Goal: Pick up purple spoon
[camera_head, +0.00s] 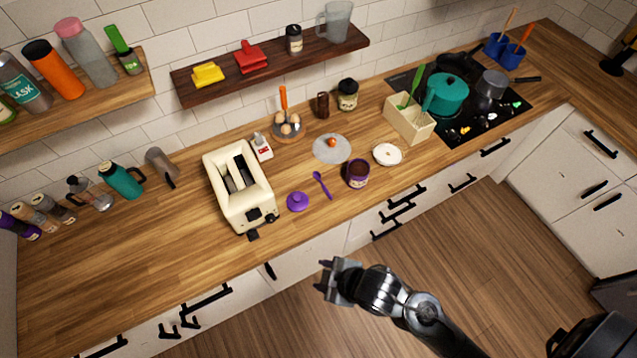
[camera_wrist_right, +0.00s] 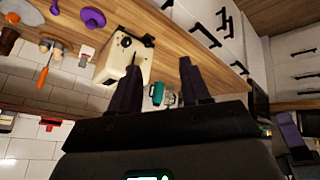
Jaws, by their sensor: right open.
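The purple spoon (camera_head: 323,185) lies flat on the wooden counter, between a purple lid (camera_head: 298,201) and a dark jar with a purple band (camera_head: 357,174). In the right wrist view, part of the spoon (camera_wrist_right: 55,7) shows at the top left edge, beside the purple lid (camera_wrist_right: 93,17). My right gripper (camera_head: 321,276) is open and empty, in front of the counter edge and well apart from the spoon. Its two dark fingers (camera_wrist_right: 160,68) stand apart in the wrist view with nothing between them.
A cream toaster (camera_head: 240,190) stands left of the lid. A grey round mat (camera_head: 332,149), a white dish (camera_head: 388,154) and a wooden box (camera_head: 409,120) lie behind and right. The counter's front edge runs between my gripper and the spoon.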

